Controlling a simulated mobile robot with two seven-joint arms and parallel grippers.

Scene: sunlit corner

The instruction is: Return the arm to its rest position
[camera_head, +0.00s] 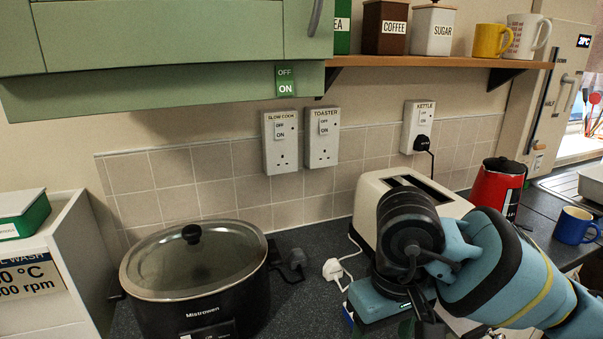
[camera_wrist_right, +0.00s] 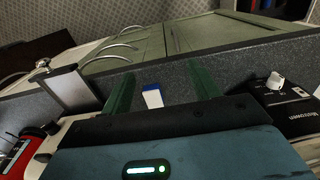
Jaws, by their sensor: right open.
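My right arm comes in from the right in the head view, with its wrist in front of the cream toaster (camera_head: 367,203). My right gripper (camera_head: 404,326) points down and toward the front of the worktop, and its fingers are mostly hidden or cut off there. In the right wrist view the two green fingers of my right gripper (camera_wrist_right: 160,78) are spread apart. A small white and blue object (camera_wrist_right: 152,96) shows between them, and I cannot tell whether it touches either finger. My left gripper is not in view.
A black slow cooker (camera_head: 195,280) with a glass lid stands left. A red kettle (camera_head: 495,190) and a blue mug (camera_head: 575,226) are right of the toaster. A white plug (camera_head: 333,269) with its cable lies on the worktop. A wooden shelf (camera_head: 430,62) hangs above.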

